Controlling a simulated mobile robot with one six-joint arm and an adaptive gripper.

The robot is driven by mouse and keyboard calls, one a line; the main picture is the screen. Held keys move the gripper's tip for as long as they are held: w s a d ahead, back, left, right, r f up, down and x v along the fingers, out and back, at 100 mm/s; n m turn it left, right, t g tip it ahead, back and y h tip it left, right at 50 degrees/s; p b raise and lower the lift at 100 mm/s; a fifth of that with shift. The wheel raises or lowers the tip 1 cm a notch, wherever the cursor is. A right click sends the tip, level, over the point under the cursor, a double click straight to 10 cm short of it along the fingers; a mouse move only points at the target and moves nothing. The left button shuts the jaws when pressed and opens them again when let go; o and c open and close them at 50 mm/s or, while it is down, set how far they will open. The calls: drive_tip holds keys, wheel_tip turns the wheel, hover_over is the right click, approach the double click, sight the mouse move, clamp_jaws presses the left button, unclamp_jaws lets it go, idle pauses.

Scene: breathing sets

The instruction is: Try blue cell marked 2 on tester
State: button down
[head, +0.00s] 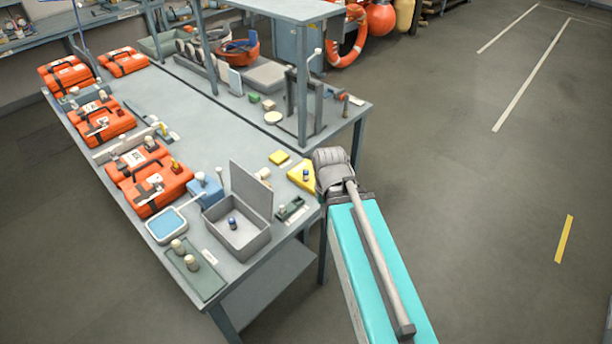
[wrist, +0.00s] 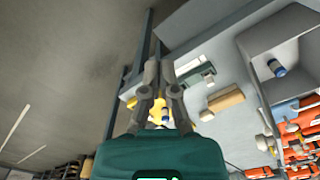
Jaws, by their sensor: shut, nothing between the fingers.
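One blue-and-white cell (head: 233,223) stands inside the open grey box (head: 262,240) near the table's front corner. This cell also shows in the wrist view (wrist: 277,67). Another small blue cell (head: 306,174) is on the yellow triangular holder (head: 296,184) at the table's right edge. I cannot read a 2 on either cell. A small dark green device with a slot (head: 291,208) lies between box and holder; I cannot tell whether it is the tester. My gripper (wrist: 159,64) is shut and empty, with the yellow holder partly hidden behind its fingers in the wrist view.
The grey box's raised lid (head: 251,190) stands up behind it. Orange cases (head: 150,180) line the table's left side. A green tray (head: 195,270) with pale pegs lies at the front. A shelf post (head: 303,95) rises behind. The floor at right is clear.

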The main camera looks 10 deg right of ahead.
idle(0.3)
drive_tip(key=m+t+y+b, duration=0.2)
drive_tip(key=m+t+b, duration=0.4)
drive_tip(key=t+b, duration=0.3)
hover_over(306, 175)
drive_tip(key=w+d, duration=0.4)
drive_tip(key=d, duration=0.1)
wheel_tip(306, 175, down, 4)
drive_tip(key=r, duration=0.1)
drive_tip(key=shift+w+d+f+m, duration=0.15)
drive_tip(key=shift+w+d+m, duration=0.15)
drive_tip(key=shift+w, duration=0.05)
drive_tip(key=shift+f, duration=0.2)
wheel_tip(306, 175, down, 8)
drive_tip(key=b, duration=0.8)
drive_tip(key=shift+f+b, duration=0.2)
drive_tip(key=shift+b, duration=0.2)
drive_tip(key=shift+f, duration=0.1)
drive_tip(key=shift+f+b, duration=0.3)
drive_tip(key=shift+b, duration=0.1)
